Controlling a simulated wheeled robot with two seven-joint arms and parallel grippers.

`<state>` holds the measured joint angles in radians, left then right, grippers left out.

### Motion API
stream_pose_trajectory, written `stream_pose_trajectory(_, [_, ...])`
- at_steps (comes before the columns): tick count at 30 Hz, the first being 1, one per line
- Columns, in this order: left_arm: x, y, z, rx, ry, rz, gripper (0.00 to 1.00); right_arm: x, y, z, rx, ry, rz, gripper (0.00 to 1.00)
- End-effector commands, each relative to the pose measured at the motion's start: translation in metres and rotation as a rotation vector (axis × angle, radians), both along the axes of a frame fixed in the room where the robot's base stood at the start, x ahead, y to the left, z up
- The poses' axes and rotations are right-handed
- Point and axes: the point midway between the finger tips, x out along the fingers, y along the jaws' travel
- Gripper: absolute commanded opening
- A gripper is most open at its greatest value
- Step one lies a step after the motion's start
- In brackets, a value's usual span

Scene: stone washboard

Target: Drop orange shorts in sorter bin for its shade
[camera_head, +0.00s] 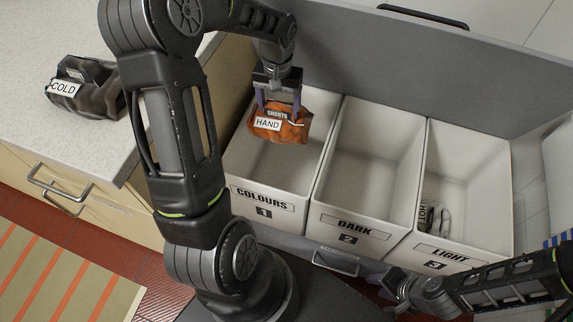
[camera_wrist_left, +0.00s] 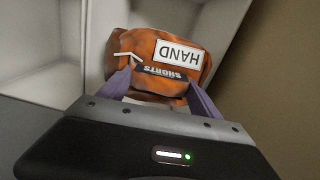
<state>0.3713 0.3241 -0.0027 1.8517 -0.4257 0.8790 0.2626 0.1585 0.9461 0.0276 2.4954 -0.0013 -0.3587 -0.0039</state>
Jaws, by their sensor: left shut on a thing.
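The orange shorts (camera_head: 292,131) are a folded bundle with a "HAND" label and a "SHORTS" tag. My left gripper (camera_head: 279,105) is shut on them and holds them over the bin marked "COLOURS 1" (camera_head: 262,200). In the left wrist view the shorts (camera_wrist_left: 146,48) sit between the purple fingers of my left gripper (camera_wrist_left: 160,85). The bin marked "DARK 2" (camera_head: 349,230) looks empty.
A dark bundle labelled "COLD" (camera_head: 95,88) lies on the pale counter (camera_head: 35,120) at the left. A grey panel (camera_head: 420,65) stands behind the bins. A striped mat (camera_head: 55,275) lies on the red floor.

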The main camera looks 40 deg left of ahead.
Motion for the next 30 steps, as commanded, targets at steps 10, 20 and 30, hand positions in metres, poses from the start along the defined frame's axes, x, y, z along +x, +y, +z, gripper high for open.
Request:
stream_pose_trajectory(10, [0.0,0.0,-0.023,0.001,0.0,0.0,0.01,0.0,0.0,-0.017,0.0,0.0,0.0,0.36])
stream_pose_trajectory(20, [0.0,0.0,-0.022,0.0,0.0,0.0,0.83,0.0,0.0,-0.017,0.0,0.0,0.0,0.36])
stream_pose_trajectory(30, [0.0,0.0,-0.022,0.0,0.0,0.0,0.99,0.0,0.0,-0.017,0.0,0.0,0.0,0.36])
